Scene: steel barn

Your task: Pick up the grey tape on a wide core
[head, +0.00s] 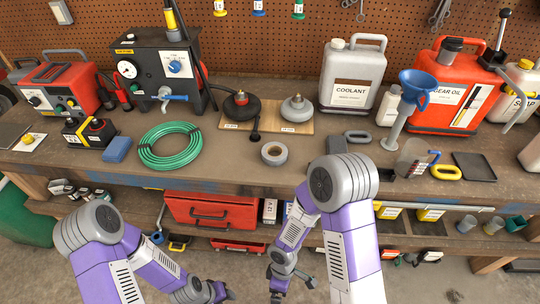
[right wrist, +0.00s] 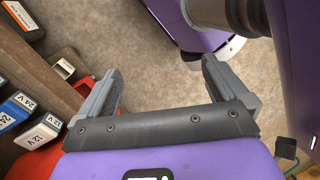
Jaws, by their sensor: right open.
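The grey tape (head: 274,153) is a light grey roll with a wide open core. It lies flat on the workbench, near the front edge at the middle of the head view. My right gripper (head: 291,285) hangs low in front of the bench, below the tape and well apart from it. In the right wrist view its two fingers (right wrist: 160,68) are spread, with only floor between them. My left gripper (head: 218,292) is low at the bottom of the head view; its fingers are too small and cut off to judge. The tape is not in the right wrist view.
A green hose coil (head: 170,146) lies left of the tape, and a wooden board (head: 262,121) with two round pieces is behind it. The bench shelf below holds a red toolbox (head: 212,211).

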